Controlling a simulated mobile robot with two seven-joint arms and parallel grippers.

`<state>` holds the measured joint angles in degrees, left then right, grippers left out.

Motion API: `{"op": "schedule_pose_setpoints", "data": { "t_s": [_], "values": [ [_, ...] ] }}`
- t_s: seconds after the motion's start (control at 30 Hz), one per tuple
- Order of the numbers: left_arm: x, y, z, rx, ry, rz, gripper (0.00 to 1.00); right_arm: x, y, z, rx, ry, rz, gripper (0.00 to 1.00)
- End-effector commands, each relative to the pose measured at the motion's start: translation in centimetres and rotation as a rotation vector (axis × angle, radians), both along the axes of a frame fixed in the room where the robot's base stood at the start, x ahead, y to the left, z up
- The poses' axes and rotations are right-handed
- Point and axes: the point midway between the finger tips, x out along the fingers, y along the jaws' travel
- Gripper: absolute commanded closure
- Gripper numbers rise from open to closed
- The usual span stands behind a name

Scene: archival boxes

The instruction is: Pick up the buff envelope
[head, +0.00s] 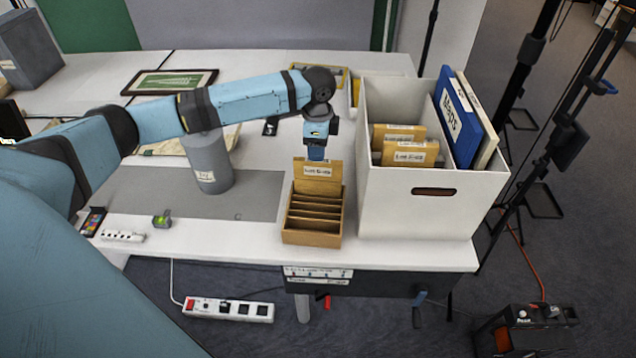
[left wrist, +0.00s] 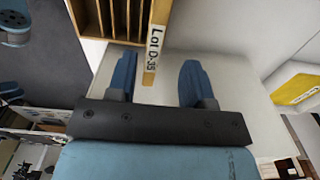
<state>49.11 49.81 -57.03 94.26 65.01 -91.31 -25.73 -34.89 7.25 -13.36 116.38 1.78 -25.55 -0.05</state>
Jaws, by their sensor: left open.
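The buff envelope (head: 317,184) stands upright in the rear slot of a small wooden rack (head: 312,240), its white label facing forward. My left gripper (head: 316,153) points down at the envelope's top edge, near its middle. In the left wrist view the left gripper (left wrist: 157,70) is open, with one blue finger on each side of the envelope (left wrist: 149,78), whose label reads "Lot D-35". There is a clear gap to the right finger and a narrower one to the left finger. My right gripper is not in view.
A tall white box (head: 408,212) stands close to the right of the rack, holding other buff envelopes (head: 408,160) and a blue folder (head: 456,118). A grey cylinder (head: 207,165) stands on the left, under my left arm. The grey mat (head: 255,192) left of the rack is mostly clear.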

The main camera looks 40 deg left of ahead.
Motion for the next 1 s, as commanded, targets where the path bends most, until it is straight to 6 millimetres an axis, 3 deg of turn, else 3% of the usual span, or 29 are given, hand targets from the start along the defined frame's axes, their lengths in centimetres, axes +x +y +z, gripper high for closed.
{"op": "schedule_pose_setpoints", "data": {
  "t_s": [0.37, 0.6, 0.63, 0.83, 1.0],
  "values": [
    [-0.6, -0.5, -4.7, 0.001, 0.003, 0.000, 0.53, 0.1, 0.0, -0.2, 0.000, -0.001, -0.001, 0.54],
    [-0.6, -0.5, -5.1, 0.000, -0.001, 0.000, 0.53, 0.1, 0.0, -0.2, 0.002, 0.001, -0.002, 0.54],
    [-0.6, -0.5, -5.1, 0.000, 0.000, 0.000, 0.55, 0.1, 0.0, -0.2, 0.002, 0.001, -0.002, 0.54],
    [-0.6, -0.5, -5.1, 0.000, 0.000, 0.000, 1.00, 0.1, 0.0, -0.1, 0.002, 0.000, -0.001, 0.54],
    [-0.6, -0.5, -5.1, 0.000, 0.000, 0.000, 1.00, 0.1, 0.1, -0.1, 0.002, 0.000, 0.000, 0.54]
  ]
}}
